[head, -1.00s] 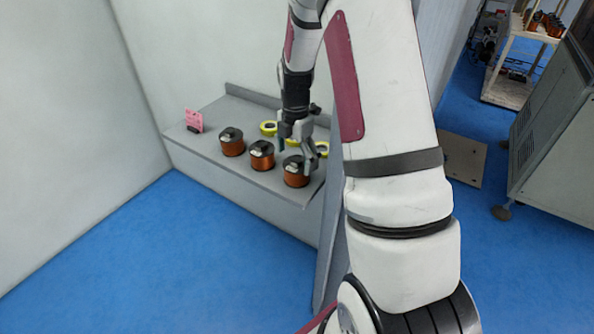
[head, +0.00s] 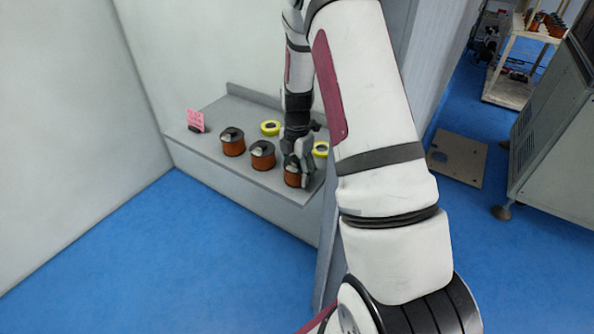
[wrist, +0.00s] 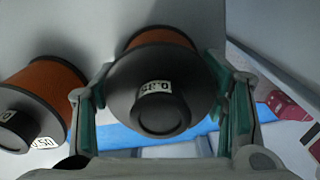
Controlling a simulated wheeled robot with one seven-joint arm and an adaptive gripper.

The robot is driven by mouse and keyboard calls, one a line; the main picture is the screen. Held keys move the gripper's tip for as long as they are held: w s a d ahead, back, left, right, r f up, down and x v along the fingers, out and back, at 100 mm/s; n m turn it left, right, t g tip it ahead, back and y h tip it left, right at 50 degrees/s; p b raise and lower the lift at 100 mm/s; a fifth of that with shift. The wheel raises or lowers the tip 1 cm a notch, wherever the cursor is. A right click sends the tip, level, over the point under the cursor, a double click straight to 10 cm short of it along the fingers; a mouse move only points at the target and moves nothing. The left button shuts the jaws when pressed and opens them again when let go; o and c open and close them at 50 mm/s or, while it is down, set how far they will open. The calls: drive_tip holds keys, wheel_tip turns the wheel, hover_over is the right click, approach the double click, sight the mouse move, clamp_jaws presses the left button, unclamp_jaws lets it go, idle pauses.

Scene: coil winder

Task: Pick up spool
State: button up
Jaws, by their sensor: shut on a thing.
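A copper-coloured spool with a dark top (head: 292,180) stands at the right front of the grey shelf, partly hidden by my gripper in the head view. My gripper (head: 299,172) is down over it. In the wrist view the spool's dark cap with a white label (wrist: 155,95) sits between the green-lined fingers of my gripper (wrist: 165,110), which are shut on it. Two more spools stand to its left, the middle one (head: 262,155) and the left one (head: 232,142). The middle of the wrist view's left side shows a neighbouring spool (wrist: 45,90) close beside my left finger.
The grey shelf (head: 200,150) is set against the walls. Yellow rolls (head: 270,128) and (head: 320,149) lie behind the spools. A pink sign (head: 195,120) stands at the left end. Open blue floor (head: 180,250) lies in front. A grey machine (head: 555,140) stands at the right.

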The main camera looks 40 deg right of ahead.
drive_tip(key=shift+c, duration=0.2)
wheel_tip(320, 180, up, 10)
drive_tip(key=shift+r+b, duration=0.1)
drive_tip(key=shift+b, duration=0.25)
idle(0.4)
